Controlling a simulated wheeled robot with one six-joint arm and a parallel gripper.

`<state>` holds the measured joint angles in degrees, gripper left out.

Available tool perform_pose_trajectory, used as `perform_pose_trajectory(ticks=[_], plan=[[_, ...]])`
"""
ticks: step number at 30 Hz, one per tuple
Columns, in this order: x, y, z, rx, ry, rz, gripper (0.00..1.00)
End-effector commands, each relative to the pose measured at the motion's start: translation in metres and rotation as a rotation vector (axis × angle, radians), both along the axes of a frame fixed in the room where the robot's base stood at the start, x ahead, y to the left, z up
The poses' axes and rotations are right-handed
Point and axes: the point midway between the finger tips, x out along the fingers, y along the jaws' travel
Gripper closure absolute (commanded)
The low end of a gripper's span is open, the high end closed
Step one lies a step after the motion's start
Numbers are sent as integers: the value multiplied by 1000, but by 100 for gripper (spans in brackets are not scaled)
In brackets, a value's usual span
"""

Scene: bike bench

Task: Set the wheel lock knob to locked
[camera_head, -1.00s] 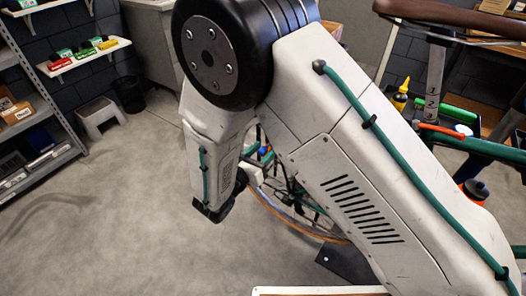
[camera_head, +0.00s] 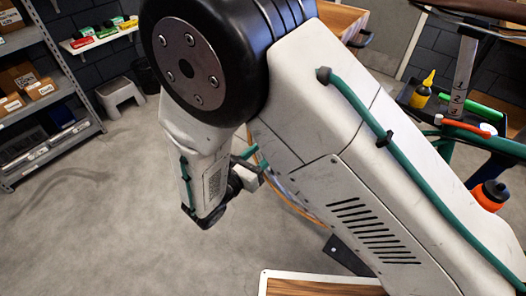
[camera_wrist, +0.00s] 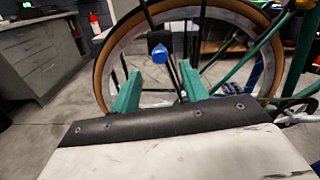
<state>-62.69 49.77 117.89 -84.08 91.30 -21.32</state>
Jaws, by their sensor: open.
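In the wrist view a blue knob (camera_wrist: 159,54) sits on a dark mount in front of the bicycle wheel (camera_wrist: 103,65), which has a tan tyre and dark spokes. This is probably the wheel lock knob; its setting cannot be read. My gripper (camera_wrist: 160,70) is open, with its two teal fingers apart and nothing between them. The knob appears beyond the fingertips, roughly centred in the gap; it does not look touched. In the head view my arm hides the knob and most of the wheel, and only part of my gripper shows.
The green bike frame (camera_wrist: 258,50) rises right of the wheel. A grey cabinet (camera_wrist: 38,62) stands at the left in the wrist view. In the head view, shelving (camera_head: 45,90) and a white step stool (camera_head: 120,95) stand at the left. The floor between is clear.

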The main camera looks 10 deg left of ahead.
Motion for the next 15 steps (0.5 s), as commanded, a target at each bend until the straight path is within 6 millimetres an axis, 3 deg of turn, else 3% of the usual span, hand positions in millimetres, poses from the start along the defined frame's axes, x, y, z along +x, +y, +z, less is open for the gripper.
perform_pose_trajectory(ticks=[1,4,5,9,12,15], plan=[[-1,1,0,0,0,2,69],[-14,17,-1,0,0,40,97],[-21,24,-1,4,-1,52,100],[-63,55,-1,52,-29,70,100],[-86,63,0,101,-61,39,100],[-83,54,1,131,-86,-6,100]])
